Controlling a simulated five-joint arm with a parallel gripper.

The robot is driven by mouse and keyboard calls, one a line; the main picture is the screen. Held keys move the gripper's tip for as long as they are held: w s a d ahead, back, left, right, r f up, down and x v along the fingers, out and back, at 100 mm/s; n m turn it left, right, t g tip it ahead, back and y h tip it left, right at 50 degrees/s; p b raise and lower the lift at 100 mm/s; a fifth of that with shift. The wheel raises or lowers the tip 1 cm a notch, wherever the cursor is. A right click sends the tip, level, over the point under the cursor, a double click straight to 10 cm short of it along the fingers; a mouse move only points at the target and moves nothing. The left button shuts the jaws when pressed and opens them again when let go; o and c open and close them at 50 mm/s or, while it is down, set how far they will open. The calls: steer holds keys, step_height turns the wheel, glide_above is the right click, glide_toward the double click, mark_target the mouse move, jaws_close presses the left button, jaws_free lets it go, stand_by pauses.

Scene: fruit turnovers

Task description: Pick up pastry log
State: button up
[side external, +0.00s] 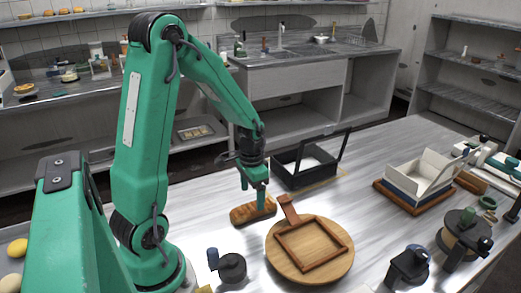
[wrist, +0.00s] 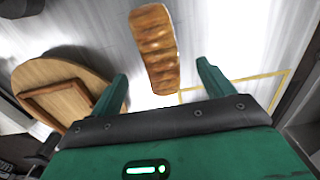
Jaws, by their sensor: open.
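The pastry log (side external: 250,210) is a golden-brown, ridged loaf lying on the pale table below my gripper. In the wrist view the pastry log (wrist: 154,50) shows ahead of the jaws, its near end between the lines of the two fingers. My gripper (side external: 259,200) points down at the log in the side view, and its fingers cover part of it. In the wrist view my gripper (wrist: 164,82) has its two green fingers spread wide with nothing held between them. I cannot tell whether a finger touches the log.
A round wooden board (side external: 335,268) with a square wooden frame (side external: 345,241) lies right of the log. A black open box (side external: 290,178) stands behind it. A dark cylindrical device (side external: 232,268) stands in front. A white open box (side external: 420,180) is farther right.

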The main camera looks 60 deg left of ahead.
mark_target(253, 205)
steer(key=shift+f, duration=0.2)
steer(key=shift+w+f, duration=0.1)
steer(key=shift+f, duration=2.35)
steer(key=c, duration=1.1)
